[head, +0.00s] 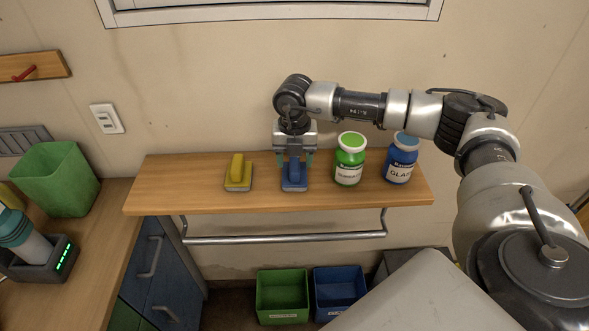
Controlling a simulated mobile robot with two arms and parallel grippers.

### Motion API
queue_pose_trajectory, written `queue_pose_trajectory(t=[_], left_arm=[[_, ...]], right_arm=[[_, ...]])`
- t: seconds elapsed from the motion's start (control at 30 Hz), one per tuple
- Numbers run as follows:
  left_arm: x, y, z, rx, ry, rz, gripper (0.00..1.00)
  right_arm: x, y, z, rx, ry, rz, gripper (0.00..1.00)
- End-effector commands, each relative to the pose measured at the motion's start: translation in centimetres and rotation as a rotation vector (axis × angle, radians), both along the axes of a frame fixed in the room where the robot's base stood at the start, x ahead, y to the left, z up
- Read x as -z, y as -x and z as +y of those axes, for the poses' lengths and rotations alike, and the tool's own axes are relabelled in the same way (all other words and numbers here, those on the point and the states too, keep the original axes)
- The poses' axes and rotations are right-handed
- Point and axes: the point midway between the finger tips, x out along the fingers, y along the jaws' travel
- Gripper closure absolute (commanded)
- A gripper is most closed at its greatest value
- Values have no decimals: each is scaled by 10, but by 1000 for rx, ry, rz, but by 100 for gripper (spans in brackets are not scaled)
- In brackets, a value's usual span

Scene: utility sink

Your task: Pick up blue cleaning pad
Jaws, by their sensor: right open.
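The blue cleaning pad (294,182) lies on the wooden shelf (210,201), a flat base with a raised blue handle on top. My right gripper (294,163) is directly above it, pointing down, with its fingers open at either side of the handle's upper part. I cannot tell whether the fingers touch the handle. A similar yellow cleaning pad (238,173) lies to the left on the same shelf. My left gripper is not in view.
A green-lidded jar (349,165) and a blue jar (400,163) stand close to the right of my right gripper. A metal rail (285,237) hangs below the shelf. Green (282,296) and blue (339,290) bins sit beneath. A green container (57,178) stands on the left counter.

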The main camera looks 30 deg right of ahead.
Motion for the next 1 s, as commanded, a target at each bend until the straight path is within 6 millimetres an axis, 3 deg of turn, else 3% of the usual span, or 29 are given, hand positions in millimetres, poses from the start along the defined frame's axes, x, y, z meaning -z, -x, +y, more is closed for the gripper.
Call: queue_pose_trajectory(t=[0.03, 0.2, 0.47, 0.83, 1.0], left_arm=[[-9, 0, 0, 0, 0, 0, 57], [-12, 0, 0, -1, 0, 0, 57], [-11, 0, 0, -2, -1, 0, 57], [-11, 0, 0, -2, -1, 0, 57], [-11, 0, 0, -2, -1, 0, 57]], right_arm=[[4, -1, -1, 1, 2, 4, 43], [26, -1, -1, -2, -1, 1, 43], [30, -1, -1, -2, 0, 0, 43], [30, -1, -1, -2, -1, -1, 97], [29, -2, -1, -2, -1, -1, 97]])
